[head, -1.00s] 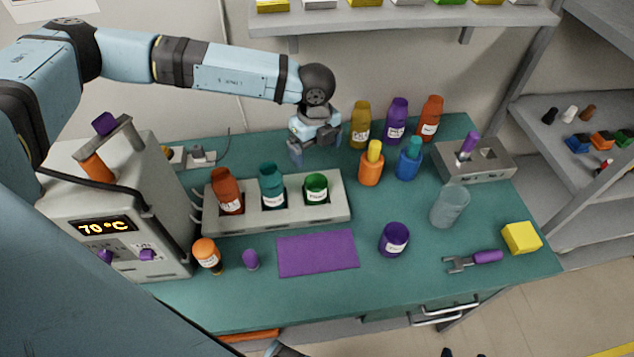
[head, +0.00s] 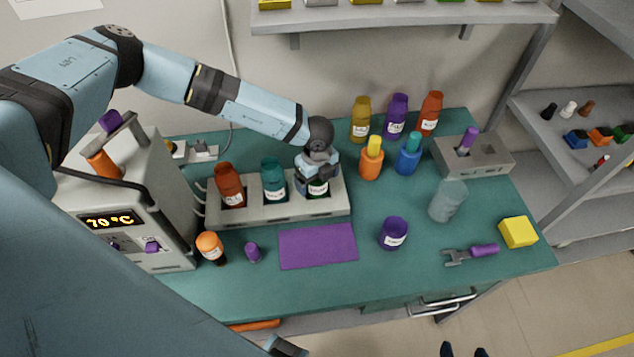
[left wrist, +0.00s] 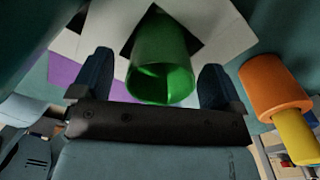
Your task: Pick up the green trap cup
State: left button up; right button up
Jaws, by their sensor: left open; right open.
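The green trap cup (head: 318,192) stands in the right-hand hole of the grey rack (head: 270,212); in the head view my gripper hides most of it. My left gripper (head: 318,180) is above the cup, pointing down. In the left wrist view the green cup (left wrist: 163,65) lies between the two open fingers (left wrist: 160,80), with a gap visible on each side near its rim. The cup looks empty inside. My right gripper is not clearly in view.
A teal bottle (head: 273,178) and a red-brown bottle (head: 230,184) share the rack. An orange bottle with yellow top (head: 371,160) stands close to the right. A purple mat (head: 318,246) lies in front. A heater box (head: 130,215) is at left.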

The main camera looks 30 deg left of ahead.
pick_arm(q)
jog(key=shift+f, duration=0.25)
jog(key=c, duration=1)
jog(key=shift+r+b, duration=1)
jog(key=shift+r, duration=9)
